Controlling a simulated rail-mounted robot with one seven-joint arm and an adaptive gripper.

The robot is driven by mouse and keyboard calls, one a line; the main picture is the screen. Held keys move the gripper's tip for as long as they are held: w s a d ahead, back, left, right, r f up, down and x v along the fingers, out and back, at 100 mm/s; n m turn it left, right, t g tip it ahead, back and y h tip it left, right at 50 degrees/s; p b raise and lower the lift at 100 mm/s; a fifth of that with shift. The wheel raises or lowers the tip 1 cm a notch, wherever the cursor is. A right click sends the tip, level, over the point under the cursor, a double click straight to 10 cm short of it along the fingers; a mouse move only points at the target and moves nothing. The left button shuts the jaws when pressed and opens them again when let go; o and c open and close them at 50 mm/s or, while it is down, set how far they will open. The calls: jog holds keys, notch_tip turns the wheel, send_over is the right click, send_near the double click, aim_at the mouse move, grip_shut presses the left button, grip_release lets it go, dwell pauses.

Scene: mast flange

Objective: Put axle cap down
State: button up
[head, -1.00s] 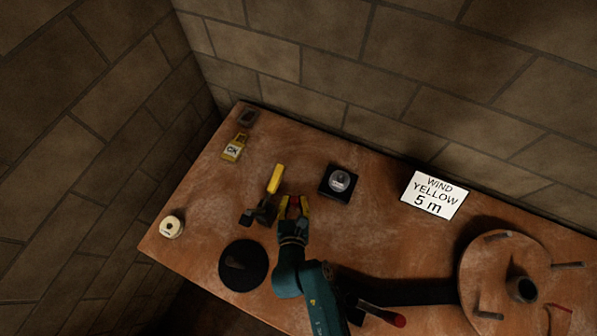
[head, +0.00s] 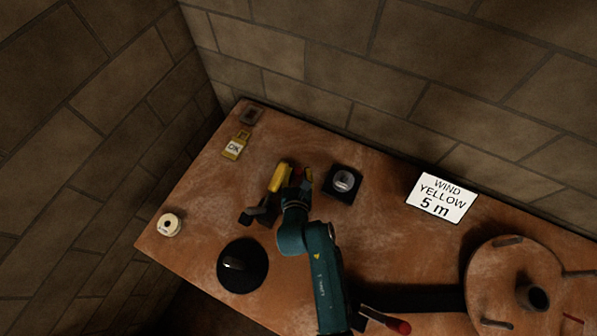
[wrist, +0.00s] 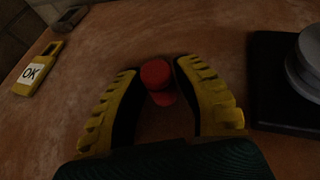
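The red axle cap (wrist: 156,74) lies between the fingertips of my gripper (wrist: 154,66) in the wrist view. It appears to rest on the brown bench top. A narrow gap shows between the cap and the left finger; contact at the right finger is unclear. My gripper (head: 302,176) is open around it.
A black square base with a grey round part (head: 343,182) stands close right of my gripper. A black disc (head: 242,265), a white roll (head: 169,225), a yellow OK tag (head: 236,146) and a sign (head: 441,198) are further off.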

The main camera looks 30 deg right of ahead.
jog(key=shift+o, duration=1)
jog(key=shift+r, duration=0.1)
jog(key=shift+a+r, duration=0.1)
jog(key=shift+r, duration=0.05)
jog(key=p+v, duration=0.3)
jog(key=v, duration=0.9)
